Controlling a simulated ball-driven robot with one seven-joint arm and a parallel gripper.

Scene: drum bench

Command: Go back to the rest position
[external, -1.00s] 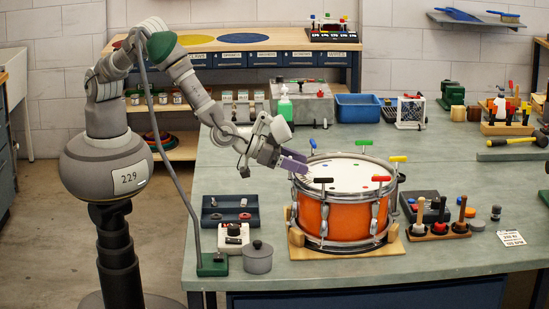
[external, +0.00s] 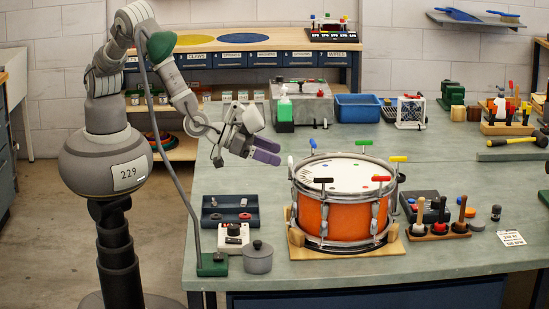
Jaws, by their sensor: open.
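My gripper (external: 266,151), with purple fingers, is in the air to the upper left of the drum. It is open and I see nothing between its fingers. The orange drum (external: 333,215) sits upright in a wooden cradle (external: 388,250) on the bench. Its white head (external: 340,173) carries several small coloured dots. Coloured T-handled keys, among them a black one (external: 323,181) and a yellow one (external: 397,160), stand around its rim. The gripper is apart from the drum.
On the green-grey bench (external: 430,272), a dark blue tray (external: 230,212), a white device (external: 232,238) and a grey lidded pot (external: 257,258) stand left of the drum. A rack of wooden-handled tools (external: 438,233) stands right. A blue bin (external: 358,107) is behind.

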